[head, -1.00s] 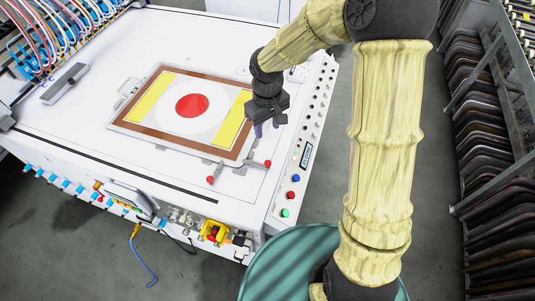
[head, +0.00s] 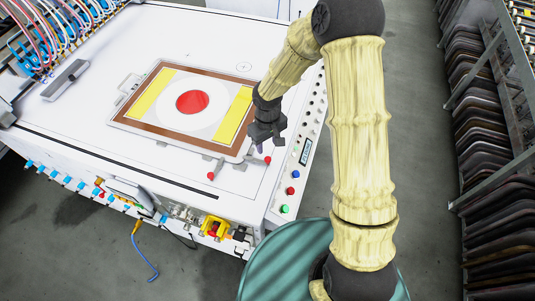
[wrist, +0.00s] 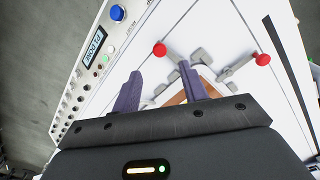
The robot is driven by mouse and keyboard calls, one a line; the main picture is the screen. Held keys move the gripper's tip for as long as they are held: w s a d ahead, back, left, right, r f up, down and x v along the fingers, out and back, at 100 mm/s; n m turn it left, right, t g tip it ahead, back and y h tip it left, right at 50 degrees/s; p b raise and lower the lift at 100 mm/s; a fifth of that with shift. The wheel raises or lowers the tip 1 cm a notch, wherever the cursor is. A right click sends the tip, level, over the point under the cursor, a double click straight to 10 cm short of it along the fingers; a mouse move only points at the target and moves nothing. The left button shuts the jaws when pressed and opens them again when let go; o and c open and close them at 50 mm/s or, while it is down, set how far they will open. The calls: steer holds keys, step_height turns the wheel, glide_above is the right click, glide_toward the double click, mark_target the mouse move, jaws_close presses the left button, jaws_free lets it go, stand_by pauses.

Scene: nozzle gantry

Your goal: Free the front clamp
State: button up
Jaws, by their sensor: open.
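A screen frame (head: 140,131) with a brown border, yellow strips and a red disc lies on the white table. Two grey clamps with red knobs sit at its near edge and near right corner. The left knob (head: 211,176) and right knob (head: 267,160) show in the head view. In the wrist view the knob nearer the panel (wrist: 159,50) and the other knob (wrist: 262,60) are ahead of the fingers. I cannot tell which clamp is meant by front. My gripper (wrist: 157,80) is open and empty, just above the right clamp. In the head view my gripper (head: 261,147) partly hides that clamp.
A control panel (head: 304,152) with a display and buttons runs along the table's right side. A grey bar (head: 65,80) lies at the left, below bundled hoses (head: 55,30). A teal drum-like surface (head: 285,265) is at the bottom. The table before the clamps is clear.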

mark_target(267, 158)
step_height(267, 158, down, 8)
steer(key=shift+r+p, duration=0.2)
steer(key=shift+p, duration=0.25)
jaws_close()
